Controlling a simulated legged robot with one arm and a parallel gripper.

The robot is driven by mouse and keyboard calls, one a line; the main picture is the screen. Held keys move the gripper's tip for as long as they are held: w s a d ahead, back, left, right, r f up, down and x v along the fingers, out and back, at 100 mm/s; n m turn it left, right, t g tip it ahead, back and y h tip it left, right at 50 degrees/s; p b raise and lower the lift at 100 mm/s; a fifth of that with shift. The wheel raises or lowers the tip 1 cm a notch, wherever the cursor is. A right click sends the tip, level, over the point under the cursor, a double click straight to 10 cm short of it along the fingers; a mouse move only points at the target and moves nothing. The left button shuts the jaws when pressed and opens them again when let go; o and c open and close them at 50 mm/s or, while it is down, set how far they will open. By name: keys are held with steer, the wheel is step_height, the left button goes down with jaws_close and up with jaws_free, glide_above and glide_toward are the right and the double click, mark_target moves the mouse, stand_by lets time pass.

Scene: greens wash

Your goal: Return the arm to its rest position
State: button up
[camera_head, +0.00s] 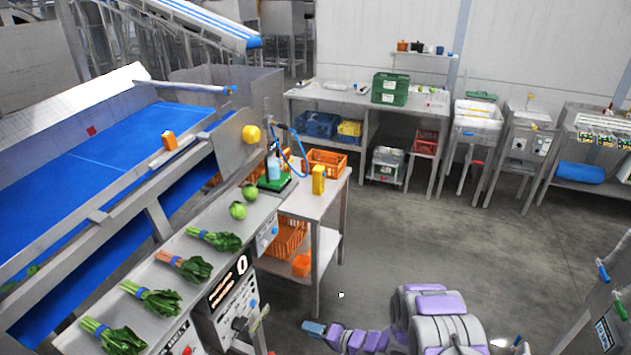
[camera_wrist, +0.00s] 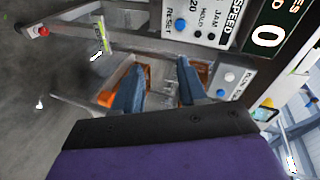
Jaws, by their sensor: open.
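My arm (camera_head: 440,315), grey with purple panels, shows at the bottom of the head view, its forearm stretched to the left. My gripper (camera_head: 313,328) is low over the floor, to the right of the control panel. In the wrist view the two blue fingers of my gripper (camera_wrist: 160,84) stand apart, with nothing held between them. Behind them are a grey metal surface and part of an orange crate (camera_wrist: 112,97). The base of my arm is cut off by the lower edge of the head view.
Leafy bunches (camera_head: 150,300) and green round heads lie on the metal counter at left, beside a blue conveyor (camera_head: 90,170). A small table (camera_head: 300,204) holds an orange crate and a yellow object. The grey floor (camera_head: 440,230) in the middle is mostly clear.

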steer(key=w+d+r+n+h, duration=0.1)
steer(key=w+d+r+h, duration=0.35)
steer(key=d, duration=0.25)
steer(key=w+d+r+n+h, duration=0.1)
steer(key=w+d+r+h, duration=0.3)
steer(key=d, duration=0.4)
steer(key=s+d+r+m+h, duration=0.1)
steer(key=s+d+r+h, duration=0.3)
steer(key=r, duration=0.4)
steer(key=s+d+r+h, duration=0.2)
steer(key=s+d+r, duration=0.3)
steer(key=r, duration=0.2)
steer(key=s+r+g+h, duration=0.1)
steer(key=s+r+g, duration=0.1)
steer(key=s+r, duration=0.5)
steer(key=s+r+g, duration=0.3)
steer(key=s, duration=0.7)
steer(key=s+a+r+n+g+y, duration=0.1)
steer(key=s+a, duration=0.3)
steer(key=s, duration=0.8)
steer(key=s+a+r+n+g+y, duration=0.1)
steer(key=s+a, duration=0.4)
steer(key=s, duration=0.7)
steer(key=shift+s+a+r+g+y, duration=0.15)
steer(key=shift+s+r+g+y, duration=0.3)
steer(key=shift+r+g, duration=0.6)
steer(key=shift+w+a+f, duration=0.1)
steer(key=shift+a, duration=0.05)
